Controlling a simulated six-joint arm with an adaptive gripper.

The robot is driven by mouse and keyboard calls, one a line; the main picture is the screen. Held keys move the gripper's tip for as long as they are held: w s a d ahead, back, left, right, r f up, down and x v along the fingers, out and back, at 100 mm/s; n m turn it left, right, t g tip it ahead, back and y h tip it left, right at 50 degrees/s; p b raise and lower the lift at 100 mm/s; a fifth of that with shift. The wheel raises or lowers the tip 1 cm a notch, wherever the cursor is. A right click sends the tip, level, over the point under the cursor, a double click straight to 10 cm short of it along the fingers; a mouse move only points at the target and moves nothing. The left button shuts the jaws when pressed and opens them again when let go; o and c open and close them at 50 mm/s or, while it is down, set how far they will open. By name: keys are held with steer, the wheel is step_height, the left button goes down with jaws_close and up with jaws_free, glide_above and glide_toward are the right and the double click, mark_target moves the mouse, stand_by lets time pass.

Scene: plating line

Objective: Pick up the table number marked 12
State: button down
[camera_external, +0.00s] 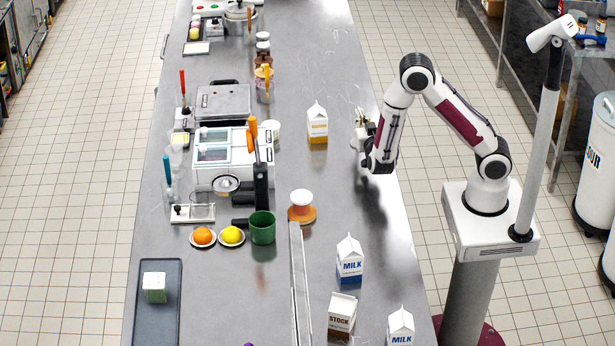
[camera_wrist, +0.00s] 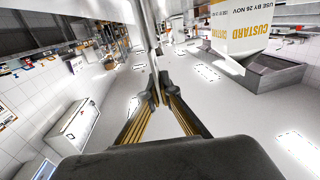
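My gripper (camera_external: 359,139) is at the counter's right side, low beside the arm's wrist, right of the custard carton. In the wrist view my gripper (camera_wrist: 158,88) has its two dark fingers drawn together at the tips. A thin metal post (camera_wrist: 148,35) runs from the top of that view down to the fingertips and sits between them. I cannot read a 12 on anything. Any number on this post is hidden or outside the wrist view, and the gripper area is too small in the external view to read.
The custard carton (camera_external: 317,124), also in the wrist view (camera_wrist: 240,30), stands close by. Milk cartons (camera_external: 350,260) and a stock carton (camera_external: 342,313) stand nearer the front. A green mug (camera_external: 262,228) and a white appliance (camera_external: 232,160) are left. Bare counter (camera_external: 375,215) lies before the gripper.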

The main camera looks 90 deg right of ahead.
steer(key=shift+r, duration=0.2)
stand_by(0.3)
steer(key=shift+r, duration=4.85)
